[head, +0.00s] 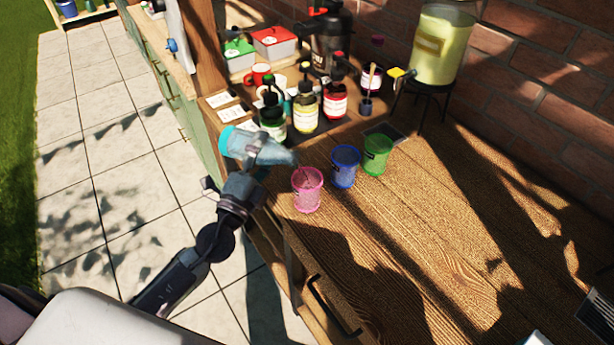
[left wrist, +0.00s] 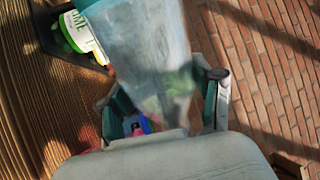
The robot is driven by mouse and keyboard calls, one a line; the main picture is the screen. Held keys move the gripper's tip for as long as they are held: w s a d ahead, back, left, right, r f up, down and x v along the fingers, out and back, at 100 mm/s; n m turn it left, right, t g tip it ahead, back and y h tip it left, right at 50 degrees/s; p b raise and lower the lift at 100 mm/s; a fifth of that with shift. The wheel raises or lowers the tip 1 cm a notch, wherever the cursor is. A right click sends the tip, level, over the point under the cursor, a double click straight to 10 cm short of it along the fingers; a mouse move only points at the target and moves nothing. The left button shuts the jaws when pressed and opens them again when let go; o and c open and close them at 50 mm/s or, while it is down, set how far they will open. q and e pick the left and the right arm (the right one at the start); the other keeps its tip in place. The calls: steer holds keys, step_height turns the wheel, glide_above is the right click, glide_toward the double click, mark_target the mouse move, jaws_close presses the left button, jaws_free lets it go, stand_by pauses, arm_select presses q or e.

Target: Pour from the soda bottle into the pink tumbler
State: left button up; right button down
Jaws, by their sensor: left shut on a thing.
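My left gripper (head: 243,178) is shut on the soda bottle (head: 268,151), a translucent bottle with a teal end. The bottle is tipped nearly level, its teal end to the left and its narrow end to the right, above and left of the pink tumbler (head: 307,190). The pink tumbler stands upright near the table's left edge, apart from the bottle. In the left wrist view the bottle (left wrist: 150,50) fills the middle between the fingers (left wrist: 165,100), and a bit of pink shows below it. I cannot see any liquid stream. My right gripper is not in view.
A blue tumbler (head: 345,167) and a green tumbler (head: 377,154) stand right of the pink one. Several pump bottles, including a red one (head: 335,102), stand behind on a dark tray. A drink dispenser (head: 442,45) stands at the back. The wooden tabletop (head: 450,235) at right is mostly clear.

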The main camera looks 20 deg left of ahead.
mark_target(264, 162)
arm_select(q)
steer(key=shift+r, duration=0.15)
steer(key=f+n+y+b, duration=0.1)
steer(key=n, duration=0.1)
steer(key=a+f+n, duration=0.1)
steer(key=f+n, duration=0.1)
steer(key=n, duration=0.1)
steer(key=shift+y+b, duration=0.35)
steer(key=shift+y, duration=0.05)
steer(key=shift+d+f+n+b, duration=0.15)
steer(key=shift+f+n+b, duration=0.2)
steer(key=shift+n, duration=0.35)
steer(key=shift+d+n+y, duration=0.1)
steer(key=shift+n+y, duration=0.4)
stand_by(0.4)
